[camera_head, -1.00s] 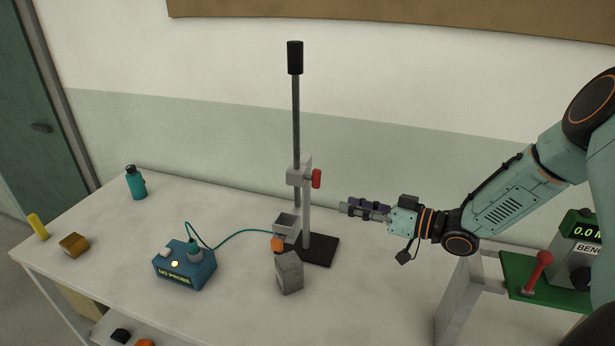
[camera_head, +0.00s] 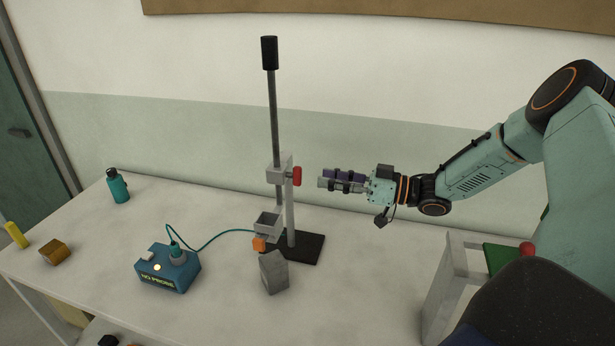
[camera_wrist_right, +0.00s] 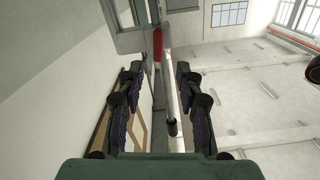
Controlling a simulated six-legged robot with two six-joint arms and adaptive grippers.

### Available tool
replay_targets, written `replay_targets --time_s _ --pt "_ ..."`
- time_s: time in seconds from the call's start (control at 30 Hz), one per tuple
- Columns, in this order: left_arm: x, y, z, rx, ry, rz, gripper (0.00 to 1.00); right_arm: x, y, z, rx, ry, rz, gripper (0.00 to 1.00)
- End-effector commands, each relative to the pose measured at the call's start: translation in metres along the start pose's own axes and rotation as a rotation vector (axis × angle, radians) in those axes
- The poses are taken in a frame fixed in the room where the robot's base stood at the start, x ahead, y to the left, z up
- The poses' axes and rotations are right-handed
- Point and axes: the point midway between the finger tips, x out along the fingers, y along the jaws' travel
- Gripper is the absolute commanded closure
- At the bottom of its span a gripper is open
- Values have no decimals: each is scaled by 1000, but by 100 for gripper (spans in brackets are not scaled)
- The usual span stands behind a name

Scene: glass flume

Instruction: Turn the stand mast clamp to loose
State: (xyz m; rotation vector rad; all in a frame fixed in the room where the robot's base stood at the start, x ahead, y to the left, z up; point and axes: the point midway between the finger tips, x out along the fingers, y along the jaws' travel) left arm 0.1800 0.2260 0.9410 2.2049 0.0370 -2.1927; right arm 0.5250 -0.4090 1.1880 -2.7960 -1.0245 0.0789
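The stand mast clamp is a grey block (camera_head: 280,174) on the upright mast (camera_head: 273,110), with a red handle (camera_head: 297,176) on its right side. My right gripper (camera_head: 322,181) is just right of the handle at about its height, with a small gap between them. In the right wrist view my gripper (camera_wrist_right: 157,88) is open and empty, its two fingers spread wide. My left gripper is not in view.
The stand's black base (camera_head: 308,249) is on the white bench (camera_head: 215,310). A blue probe box (camera_head: 166,272) with a cable stands left. A bottle (camera_head: 118,186) is at the back left.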

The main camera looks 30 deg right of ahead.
Motion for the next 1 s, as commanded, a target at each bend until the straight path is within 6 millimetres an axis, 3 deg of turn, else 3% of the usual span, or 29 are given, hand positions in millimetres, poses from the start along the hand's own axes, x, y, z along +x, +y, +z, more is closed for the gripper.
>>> replay_targets --time_s 0.33,0.77,1.0 --pt "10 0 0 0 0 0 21 47 0 2 0 -3 -5 64" --pt "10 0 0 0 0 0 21 56 1 1 1 -2 -4 64" --pt "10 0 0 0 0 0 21 56 1 1 1 -2 -4 84"
